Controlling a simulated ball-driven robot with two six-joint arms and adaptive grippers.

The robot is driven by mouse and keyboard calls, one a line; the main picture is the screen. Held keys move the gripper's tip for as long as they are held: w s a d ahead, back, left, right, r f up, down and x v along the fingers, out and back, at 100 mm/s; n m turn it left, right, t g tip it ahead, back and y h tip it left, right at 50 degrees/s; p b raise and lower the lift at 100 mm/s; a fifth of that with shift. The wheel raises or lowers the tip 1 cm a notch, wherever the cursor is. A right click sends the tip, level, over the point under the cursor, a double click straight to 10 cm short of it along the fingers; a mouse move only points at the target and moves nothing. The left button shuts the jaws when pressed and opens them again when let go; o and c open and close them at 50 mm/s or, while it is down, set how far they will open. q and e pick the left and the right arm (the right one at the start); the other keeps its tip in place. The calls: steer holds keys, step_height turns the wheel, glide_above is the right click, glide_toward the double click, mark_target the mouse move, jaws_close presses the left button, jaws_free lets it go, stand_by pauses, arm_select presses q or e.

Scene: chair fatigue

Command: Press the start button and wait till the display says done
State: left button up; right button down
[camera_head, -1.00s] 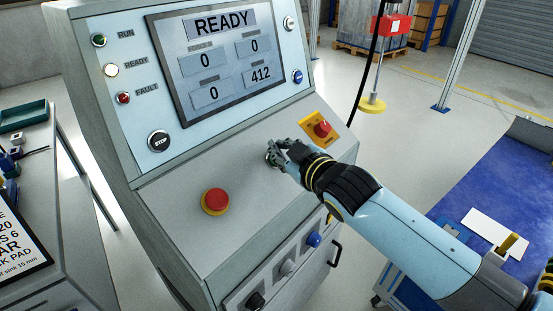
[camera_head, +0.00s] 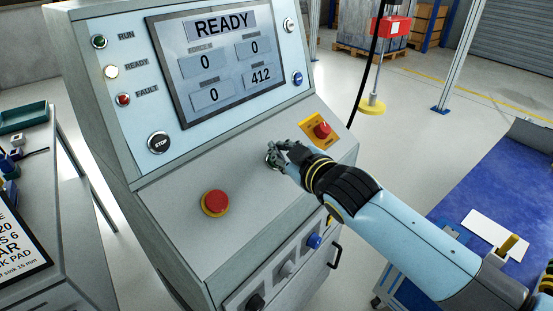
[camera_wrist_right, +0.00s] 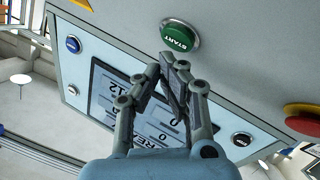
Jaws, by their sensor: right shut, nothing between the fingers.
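The green start button (camera_wrist_right: 180,36) shows in the right wrist view, labelled START, on the grey sloped panel. My right gripper (camera_wrist_right: 167,72) is shut and empty, its fingertips close beside the button; I cannot tell whether they touch it. In the head view my right gripper (camera_head: 274,158) is over the middle of the panel and hides the start button. The display (camera_head: 221,65) reads READY, with several number fields, one showing 412 and the others 0. The white READY lamp (camera_head: 111,71) looks lit. My left gripper is not in view.
A red mushroom button (camera_head: 215,202) on a yellow ring sits left of the gripper. A red switch (camera_head: 322,129) on a yellow plate is right of it. A black STOP button (camera_head: 159,142) is on the upright face. A blue-topped table (camera_head: 500,190) stands at right.

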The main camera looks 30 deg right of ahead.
steer(key=shift+f, duration=0.1)
steer(key=shift+w+f, duration=0.25)
steer(key=shift+w+a+f+b, duration=0.15)
steer(key=shift+f+b, duration=0.15)
steer(key=shift+b, duration=0.15)
stand_by(0.7)
steer(key=shift+r, duration=0.1)
steer(key=shift+s+r+p, duration=0.45)
steer(key=shift+r+p, duration=0.1)
steer(key=shift+p, duration=0.15)
steer(key=shift+r, duration=0.1)
steer(key=shift+s+d+r+p, duration=0.25)
steer(key=shift+r+p, duration=0.3)
steer(key=shift+p, duration=0.05)
steer(key=s+r+p, duration=0.2)
steer(key=r, duration=0.1)
steer(key=shift+d, duration=0.3)
